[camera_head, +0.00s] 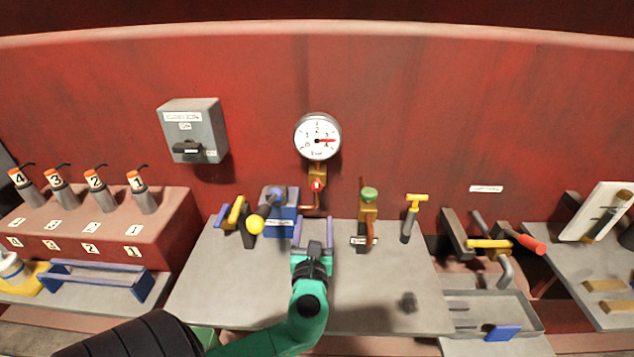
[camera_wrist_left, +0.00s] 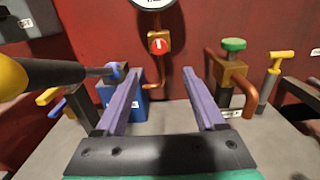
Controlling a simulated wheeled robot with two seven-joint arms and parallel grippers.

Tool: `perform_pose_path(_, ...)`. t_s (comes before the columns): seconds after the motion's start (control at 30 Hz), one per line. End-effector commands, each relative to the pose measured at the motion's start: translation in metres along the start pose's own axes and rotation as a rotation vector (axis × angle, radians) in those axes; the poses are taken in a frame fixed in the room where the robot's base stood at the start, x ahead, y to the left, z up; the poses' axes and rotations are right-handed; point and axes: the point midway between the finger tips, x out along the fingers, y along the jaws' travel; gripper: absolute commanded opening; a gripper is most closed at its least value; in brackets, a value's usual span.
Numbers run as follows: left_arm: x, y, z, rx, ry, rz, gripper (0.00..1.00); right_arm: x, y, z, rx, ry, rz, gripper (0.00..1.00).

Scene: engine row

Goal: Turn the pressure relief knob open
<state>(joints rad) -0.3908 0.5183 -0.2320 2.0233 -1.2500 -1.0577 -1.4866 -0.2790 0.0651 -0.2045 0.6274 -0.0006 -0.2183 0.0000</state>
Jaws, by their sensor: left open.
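A red round knob (camera_head: 317,185) with a white mark sits on a brass block on the pipe below the pressure gauge (camera_head: 317,137). It also shows in the left wrist view (camera_wrist_left: 158,45), ahead of the fingers and centred between them. A brass valve with a green knob (camera_head: 369,194) stands to the right, also in the left wrist view (camera_wrist_left: 233,44). I cannot read which one is labelled pressure relief. My left gripper (camera_head: 313,232), with purple fingers, is open and empty, in front of and below the red knob, apart from it. My right gripper is out of view.
A blue unit (camera_head: 285,221) with a yellow-ended lever (camera_head: 255,224) stands close left of my fingers. A yellow T-handle (camera_head: 416,198) stands right of the green-knobbed valve. Numbered injectors are at far left, a grey tray (camera_head: 525,312) at right. The grey bench front is mostly clear.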

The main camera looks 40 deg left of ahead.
Motion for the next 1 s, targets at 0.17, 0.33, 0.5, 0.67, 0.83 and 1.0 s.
perform_pose_path(0.17,0.04,0.001,0.005,-0.001,-0.003,0.004,0.71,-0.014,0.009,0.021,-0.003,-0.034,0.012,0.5)
perform_pose_path(0.33,0.087,0.002,0.004,-0.003,-0.001,0.005,0.71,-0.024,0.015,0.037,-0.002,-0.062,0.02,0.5)
perform_pose_path(0.5,0.123,0.002,0.002,-0.004,0.0,0.004,0.71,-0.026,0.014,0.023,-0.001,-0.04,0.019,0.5)
perform_pose_path(0.67,0.137,0.001,0.0,-0.006,0.002,0.003,0.71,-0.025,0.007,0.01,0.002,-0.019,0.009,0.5)
perform_pose_path(0.83,0.137,0.001,-0.001,-0.005,0.003,0.002,0.71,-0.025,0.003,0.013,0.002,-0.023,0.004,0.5)
perform_pose_path(1.0,0.137,0.001,0.0,-0.006,0.003,0.002,0.25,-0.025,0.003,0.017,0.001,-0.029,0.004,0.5)
